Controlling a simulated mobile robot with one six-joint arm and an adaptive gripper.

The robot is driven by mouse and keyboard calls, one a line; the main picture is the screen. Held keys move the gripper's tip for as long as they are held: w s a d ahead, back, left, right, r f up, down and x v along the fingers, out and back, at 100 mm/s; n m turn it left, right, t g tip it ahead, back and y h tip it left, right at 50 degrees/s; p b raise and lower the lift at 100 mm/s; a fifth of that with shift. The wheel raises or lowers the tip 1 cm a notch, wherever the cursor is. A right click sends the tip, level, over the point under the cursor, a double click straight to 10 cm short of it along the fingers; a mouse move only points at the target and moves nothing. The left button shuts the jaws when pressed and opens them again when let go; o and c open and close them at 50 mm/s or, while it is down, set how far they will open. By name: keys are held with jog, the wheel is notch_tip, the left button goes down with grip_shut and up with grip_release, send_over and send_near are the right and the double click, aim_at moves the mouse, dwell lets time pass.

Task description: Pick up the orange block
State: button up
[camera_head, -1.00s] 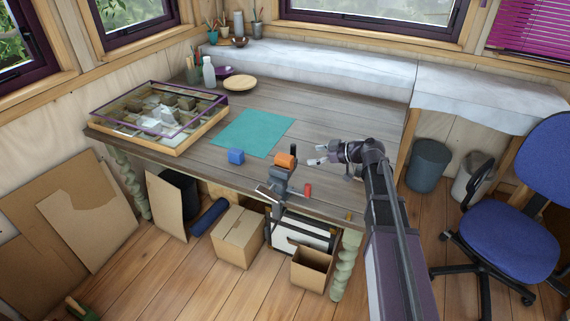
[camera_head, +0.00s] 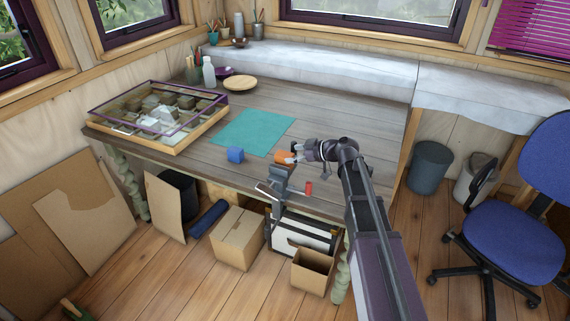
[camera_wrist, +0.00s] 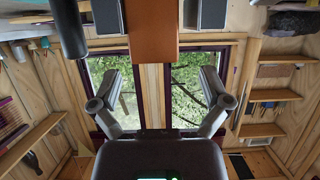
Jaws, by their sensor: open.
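The orange block (camera_head: 281,157) sits at the top of a grey bench vise (camera_head: 279,180) at the table's front edge. My gripper (camera_head: 294,154) is just right of the block, its fingers apart and pointing left toward it; in the head view they partly cover the block's right side. In the wrist view the block (camera_wrist: 152,30) hangs into the top middle of the picture, with dark grey pieces on both sides. My open fingers (camera_wrist: 158,78) show lower down, left and right of the block's line. Nothing is between them.
A blue block (camera_head: 235,155) stands left of the vise, near a teal mat (camera_head: 252,132). A small red cylinder (camera_head: 309,188) is right of the vise. A framed glass case (camera_head: 165,113) fills the table's left. The table's right part is bare. A blue chair (camera_head: 510,222) stands right.

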aim_at(285, 154)
jog(key=shift+a+f, duration=0.1)
jog(key=shift+a, duration=0.05)
jog(key=b+x, duration=0.2)
jog(key=x, duration=0.2)
jog(key=shift+w+f, duration=0.1)
jog(key=shift+w, duration=0.1)
jog(key=shift+w+a+f, duration=0.15)
jog(key=shift+a, duration=0.2)
jog(key=shift+c, duration=0.2)
jog(key=c, duration=1.2)
